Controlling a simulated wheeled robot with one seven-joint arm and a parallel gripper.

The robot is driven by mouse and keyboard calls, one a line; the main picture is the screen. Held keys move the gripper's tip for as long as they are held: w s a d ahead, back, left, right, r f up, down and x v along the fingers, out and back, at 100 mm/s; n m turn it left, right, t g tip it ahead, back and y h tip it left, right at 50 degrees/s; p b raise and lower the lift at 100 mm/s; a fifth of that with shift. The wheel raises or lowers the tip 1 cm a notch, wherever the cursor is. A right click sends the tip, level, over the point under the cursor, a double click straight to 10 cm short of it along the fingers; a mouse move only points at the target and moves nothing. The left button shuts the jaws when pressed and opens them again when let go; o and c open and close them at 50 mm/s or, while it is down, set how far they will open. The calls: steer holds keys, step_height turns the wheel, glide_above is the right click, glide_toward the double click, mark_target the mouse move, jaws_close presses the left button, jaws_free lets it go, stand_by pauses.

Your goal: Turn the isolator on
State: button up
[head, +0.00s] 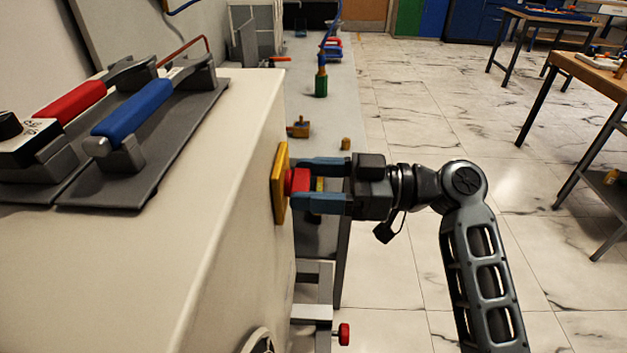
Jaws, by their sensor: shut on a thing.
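The isolator is a red knob (299,181) on a yellow square plate (281,190), fixed to the right side face of the beige cabinet (225,205). My gripper (304,182) reaches in from the right. Its two blue fingers lie above and below the red knob and are shut on it. The fingers partly cover the knob. The side face is seen at a steep angle, so I cannot tell the knob's turned position or read any marks.
Blue (133,108) and red (72,101) handles sit on dark plates atop the cabinet. A grey bench (345,90) beyond my gripper carries small yellow and green parts.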

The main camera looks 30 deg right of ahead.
steer(key=shift+c, duration=1.1)
steer(key=m+p, duration=0.2)
steer(key=m, duration=0.2)
steer(key=shift+r+m, duration=0.15)
steer(key=shift+m, duration=0.15)
steer(key=shift+w+d+f+m+p, duration=0.1)
steer(key=shift+w+m+p, duration=0.05)
steer(key=shift+m+p, duration=2.9)
steer(key=shift+w+d+f+m+p, duration=0.1)
steer(key=shift+m+p, duration=2.3)
steer(key=shift+m, duration=1.25)
steer(key=shift+f, duration=0.1)
